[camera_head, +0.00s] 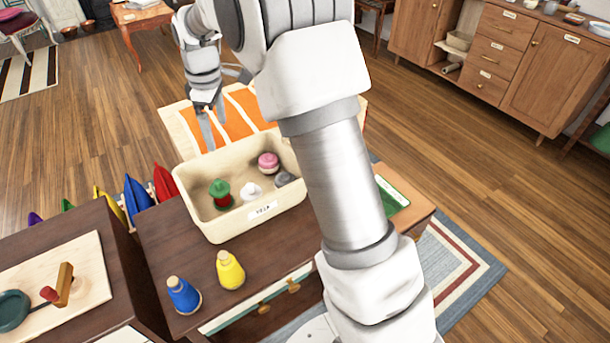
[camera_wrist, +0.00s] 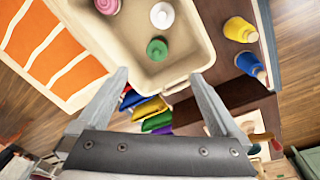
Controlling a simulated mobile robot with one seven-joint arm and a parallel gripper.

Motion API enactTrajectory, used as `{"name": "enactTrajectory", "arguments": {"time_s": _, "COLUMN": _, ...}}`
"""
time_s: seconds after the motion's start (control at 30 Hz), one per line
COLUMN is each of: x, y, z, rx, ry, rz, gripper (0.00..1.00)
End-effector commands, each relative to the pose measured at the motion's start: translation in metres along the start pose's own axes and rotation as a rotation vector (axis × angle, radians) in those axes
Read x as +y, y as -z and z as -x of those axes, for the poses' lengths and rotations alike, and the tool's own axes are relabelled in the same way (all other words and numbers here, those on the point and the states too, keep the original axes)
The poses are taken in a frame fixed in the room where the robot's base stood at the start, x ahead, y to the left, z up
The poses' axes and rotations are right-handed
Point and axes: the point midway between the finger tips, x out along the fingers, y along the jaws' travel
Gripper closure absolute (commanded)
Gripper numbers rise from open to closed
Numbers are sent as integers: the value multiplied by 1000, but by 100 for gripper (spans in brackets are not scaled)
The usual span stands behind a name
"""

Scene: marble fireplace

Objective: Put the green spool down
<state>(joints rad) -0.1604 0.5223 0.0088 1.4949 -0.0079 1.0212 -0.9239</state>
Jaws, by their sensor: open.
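The green spool (camera_head: 220,192) stands in the left part of a cream bin (camera_head: 192,214), on the bin floor. A red part shows below its green top. In the wrist view the spool (camera_wrist: 157,49) appears in the bin, beyond the fingertips and clear of them. My gripper (camera_head: 213,122) is open and empty, behind the bin's far left side in the head view. In the wrist view its two fingers (camera_wrist: 160,78) are wide apart with nothing held between them.
The bin also holds a pink spool (camera_head: 268,162), a white one (camera_head: 251,191) and a grey one (camera_head: 284,179). Yellow (camera_head: 230,270) and blue (camera_head: 184,295) spools stand on the dark table before it. An orange-striped board (camera_head: 235,120) lies behind.

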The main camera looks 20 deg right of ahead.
Motion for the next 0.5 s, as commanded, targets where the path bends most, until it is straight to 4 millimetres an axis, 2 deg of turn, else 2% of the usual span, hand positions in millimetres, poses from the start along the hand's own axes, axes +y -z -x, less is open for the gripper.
{"name": "enactTrajectory", "arguments": {"time_s": 0.03, "x": -7, "y": -12, "z": 22, "rx": 13, "ry": -19, "rz": -51, "gripper": 0}}
{"name": "enactTrajectory", "arguments": {"time_s": 0.2, "x": -34, "y": -47, "z": 73, "rx": 52, "ry": -67, "rz": -226, "gripper": 0}}
{"name": "enactTrajectory", "arguments": {"time_s": 0.4, "x": -75, "y": -92, "z": 119, "rx": 107, "ry": -118, "rz": -429, "gripper": 0}}
{"name": "enactTrajectory", "arguments": {"time_s": 0.5, "x": -99, "y": -115, "z": 135, "rx": 138, "ry": -141, "rz": -532, "gripper": 0}}
